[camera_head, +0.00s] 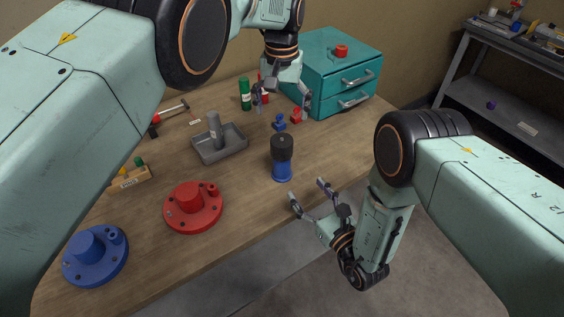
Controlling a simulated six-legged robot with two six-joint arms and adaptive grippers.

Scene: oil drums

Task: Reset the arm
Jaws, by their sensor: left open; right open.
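My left gripper (283,103) is the higher one. It hangs open over the back of the wooden table (245,207), in front of the teal drawer cabinet (327,73), and partly hides a red can (263,89). No object shows held between its fingers. My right gripper (308,191) is open and empty at the table's front edge, with its fingers pointing up and left. It is apart from the blue bottle with a black top (282,160), which stands upright on the table.
Red (193,207) and blue (95,256) flanged parts lie at the left. A grey tray (221,147) holds a grey cylinder. A hammer (170,109), a green can (245,94) and small blue (279,123) and red parts lie farther back. A grey shelf (500,90) stands at right.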

